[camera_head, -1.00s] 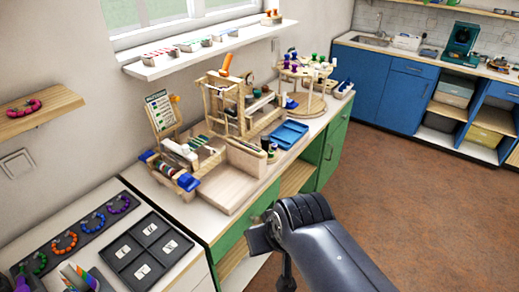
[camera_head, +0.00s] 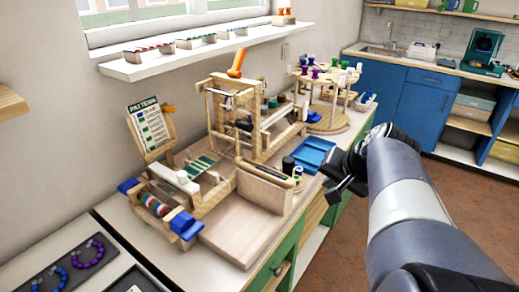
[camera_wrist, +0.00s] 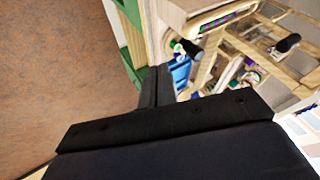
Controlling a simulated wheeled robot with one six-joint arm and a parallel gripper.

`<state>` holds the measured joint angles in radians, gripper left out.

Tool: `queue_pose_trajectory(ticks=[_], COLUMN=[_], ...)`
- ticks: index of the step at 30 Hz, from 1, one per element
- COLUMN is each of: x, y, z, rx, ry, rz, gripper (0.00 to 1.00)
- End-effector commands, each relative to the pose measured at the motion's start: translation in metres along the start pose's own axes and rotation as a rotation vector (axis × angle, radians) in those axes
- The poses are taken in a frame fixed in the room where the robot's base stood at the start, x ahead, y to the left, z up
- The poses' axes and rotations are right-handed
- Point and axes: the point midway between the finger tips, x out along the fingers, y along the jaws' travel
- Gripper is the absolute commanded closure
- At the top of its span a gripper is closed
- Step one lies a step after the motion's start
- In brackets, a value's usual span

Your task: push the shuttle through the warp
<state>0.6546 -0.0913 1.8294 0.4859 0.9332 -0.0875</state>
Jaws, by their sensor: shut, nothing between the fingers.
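The wooden loom (camera_head: 222,125) stands on the counter in the head view, with an orange handle (camera_head: 237,63) on top. Its warp (camera_head: 200,165) shows as a small striped patch in front of the upright frame. I cannot clearly pick out the shuttle; a long wooden holder (camera_head: 265,186) with a coloured strip along its top lies at the loom's front right. My gripper (camera_head: 336,188) is shut and empty, right of the holder, near the counter's front edge. In the wrist view, its dark fingers (camera_wrist: 164,86) are together, and the loom's wooden parts (camera_wrist: 235,45) show beyond them.
A blue tray (camera_head: 314,153) lies between the loom and my gripper, with small spools (camera_head: 289,165) beside it. A round wooden spool stand (camera_head: 325,118) is behind. A pattern card (camera_head: 150,128) stands left. Open floor (camera_head: 320,262) lies in front of the counter.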

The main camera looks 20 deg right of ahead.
Motion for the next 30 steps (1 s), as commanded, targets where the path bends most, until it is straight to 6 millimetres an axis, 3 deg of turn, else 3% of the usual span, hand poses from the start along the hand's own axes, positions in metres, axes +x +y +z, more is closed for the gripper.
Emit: queue_pose_trajectory(ticks=[11, 19, 30], x=[0.080, 0.092, 0.096], y=[0.000, -0.029, -0.035], z=[0.003, 0.001, 0.001], rx=[-0.002, -0.005, -0.001], ry=[-0.007, -0.003, -0.001], rz=[0.001, 0.001, 0.002], gripper=[1.00, 1.00, 1.00])
